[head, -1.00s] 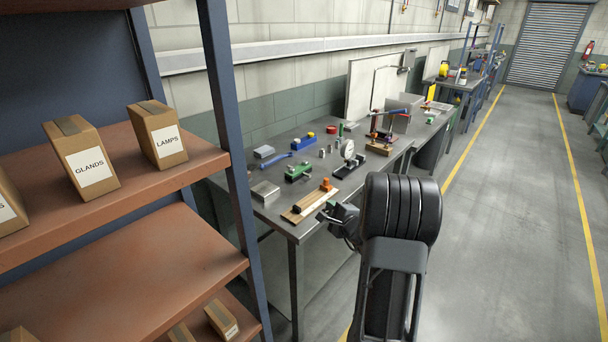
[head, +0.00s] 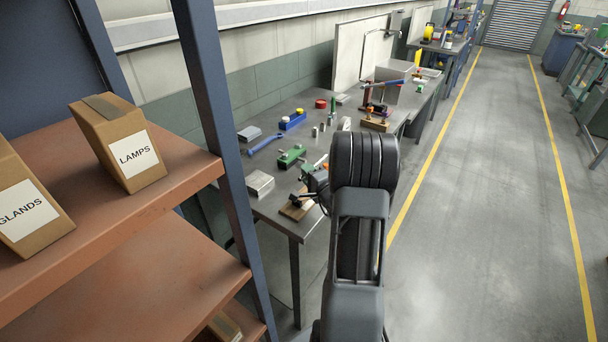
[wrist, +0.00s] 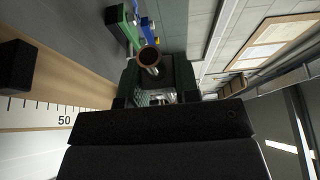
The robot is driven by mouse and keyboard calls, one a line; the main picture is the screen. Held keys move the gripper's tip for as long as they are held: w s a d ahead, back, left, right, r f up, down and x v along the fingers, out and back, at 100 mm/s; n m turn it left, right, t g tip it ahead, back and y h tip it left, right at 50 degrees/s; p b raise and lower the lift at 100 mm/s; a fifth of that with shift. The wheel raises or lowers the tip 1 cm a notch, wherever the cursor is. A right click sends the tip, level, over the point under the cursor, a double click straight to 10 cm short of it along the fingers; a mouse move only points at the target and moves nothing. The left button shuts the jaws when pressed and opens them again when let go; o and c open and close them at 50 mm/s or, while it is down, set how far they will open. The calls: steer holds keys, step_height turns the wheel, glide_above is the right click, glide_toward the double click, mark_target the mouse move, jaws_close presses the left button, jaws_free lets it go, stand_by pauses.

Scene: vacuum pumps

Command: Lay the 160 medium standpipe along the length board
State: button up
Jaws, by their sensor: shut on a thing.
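The length board (head: 290,213) lies on the near end of the bench. In the wrist view its pale scale, marked 50, and wooden edge (wrist: 60,85) run along the left. My gripper (head: 315,186) is low over or beside the board, partly hidden by my arm. In the wrist view my gripper (wrist: 152,82) is shut on a pipe with a round brown-rimmed end (wrist: 149,56), which I take to be the standpipe. Most of its length is hidden, and I cannot tell whether it touches the board.
A grey metal box (head: 259,184), a green fixture (head: 291,156), a blue wrench (head: 266,143) and a blue block (head: 293,121) stand on the bench behind the board. A rack with cartons (head: 128,150) stands close at left. The aisle at right is clear.

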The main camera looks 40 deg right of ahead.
steer(key=shift+f+b, duration=0.1)
steer(key=shift+b, duration=0.5)
steer(key=shift+a+f+b, duration=0.1)
steer(key=shift+f+b, duration=0.15)
steer(key=shift+b, duration=0.1)
step_height(320, 180, down, 4)
steer(key=b, duration=0.5)
steer(key=shift+w, duration=0.1)
steer(key=shift+a, duration=0.15)
